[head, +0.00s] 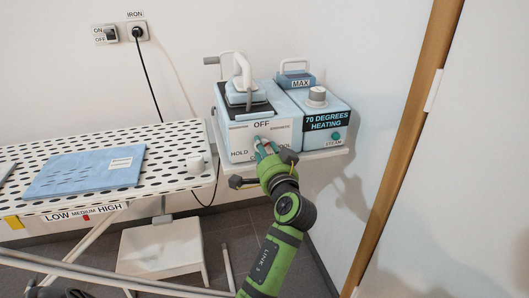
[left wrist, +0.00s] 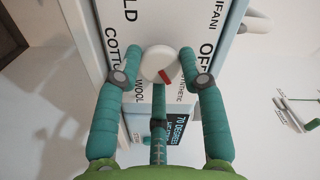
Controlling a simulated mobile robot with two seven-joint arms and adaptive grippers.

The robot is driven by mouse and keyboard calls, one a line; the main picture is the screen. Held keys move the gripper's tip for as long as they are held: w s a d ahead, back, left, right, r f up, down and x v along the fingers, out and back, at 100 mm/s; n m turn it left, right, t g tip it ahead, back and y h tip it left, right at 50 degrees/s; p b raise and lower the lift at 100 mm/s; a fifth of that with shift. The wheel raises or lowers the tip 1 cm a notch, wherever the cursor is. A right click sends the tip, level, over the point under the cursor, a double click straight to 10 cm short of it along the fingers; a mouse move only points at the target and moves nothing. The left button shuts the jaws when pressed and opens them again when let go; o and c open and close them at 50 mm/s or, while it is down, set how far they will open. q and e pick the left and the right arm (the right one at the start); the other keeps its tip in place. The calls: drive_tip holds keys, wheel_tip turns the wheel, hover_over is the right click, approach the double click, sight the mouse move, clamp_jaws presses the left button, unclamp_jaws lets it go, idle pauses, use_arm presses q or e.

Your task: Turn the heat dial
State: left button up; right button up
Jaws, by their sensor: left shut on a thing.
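The heat dial (left wrist: 158,62) is a round white knob with a red mark, on the white front panel (head: 240,138) of the blue ironing station. In the left wrist view its red mark points down and right, near the SYNTHETIC label and beside WOOL. OFF is to its right, with COTTON and HOLD to its left. My left gripper (head: 265,147) reaches up to this panel in the head view and hides most of the dial. In the left wrist view the left gripper (left wrist: 160,80) has its teal fingers around the dial, shut on it. My right gripper is not in view.
An iron (head: 243,83) rests on the station. Beside it are a blue tank marked MAX (head: 296,79) and a STEAM button (head: 336,136). The ironing board (head: 165,150) with folded blue cloth (head: 85,171) is at left. A wall closes the right side.

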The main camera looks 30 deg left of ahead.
use_arm(q)
drive_tip(key=o, duration=1.1)
drive_tip(key=shift+r, duration=0.15)
wheel_tip(320, 180, up, 10)
drive_tip(key=shift+f, duration=0.1)
